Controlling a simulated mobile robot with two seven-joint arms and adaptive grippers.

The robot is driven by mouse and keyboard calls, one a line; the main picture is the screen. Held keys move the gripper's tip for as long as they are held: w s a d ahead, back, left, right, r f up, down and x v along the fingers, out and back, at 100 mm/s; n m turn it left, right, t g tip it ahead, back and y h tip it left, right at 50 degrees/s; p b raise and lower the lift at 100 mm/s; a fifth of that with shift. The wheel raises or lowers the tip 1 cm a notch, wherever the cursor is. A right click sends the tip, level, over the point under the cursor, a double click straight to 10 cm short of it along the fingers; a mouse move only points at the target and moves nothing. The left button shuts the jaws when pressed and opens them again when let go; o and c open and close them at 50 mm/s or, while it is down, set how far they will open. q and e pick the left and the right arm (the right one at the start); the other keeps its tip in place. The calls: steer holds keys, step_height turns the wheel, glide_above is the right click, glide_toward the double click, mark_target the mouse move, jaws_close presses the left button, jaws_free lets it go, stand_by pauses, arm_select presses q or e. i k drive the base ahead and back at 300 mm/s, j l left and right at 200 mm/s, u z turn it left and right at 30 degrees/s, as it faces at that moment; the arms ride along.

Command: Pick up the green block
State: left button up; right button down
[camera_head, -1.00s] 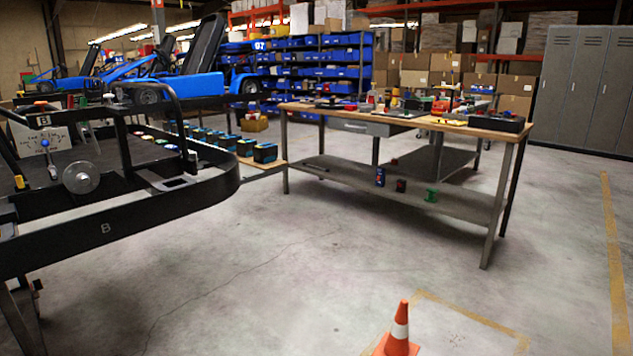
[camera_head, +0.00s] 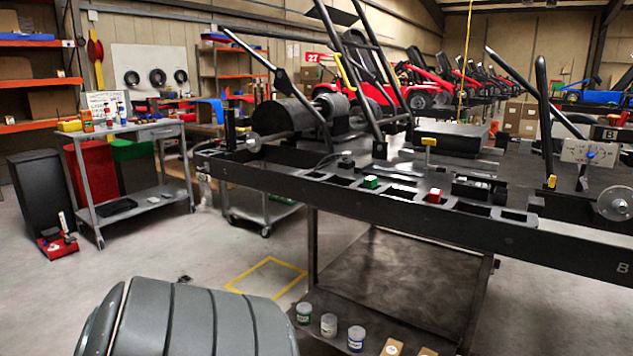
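Other slots nearby look empty. Neither of my grippers shows in this view.
A grey cart (camera_head: 125,130) stands at the left beside red and green bins. A shelf under the stand holds several small jars (camera_head: 328,324). A large grey ribbed shape (camera_head: 190,318) fills the bottom left. Floor is clear around the yellow floor marking (camera_head: 265,272).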

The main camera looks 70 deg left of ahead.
mark_target(371, 182)
steer(key=u, duration=1.9)
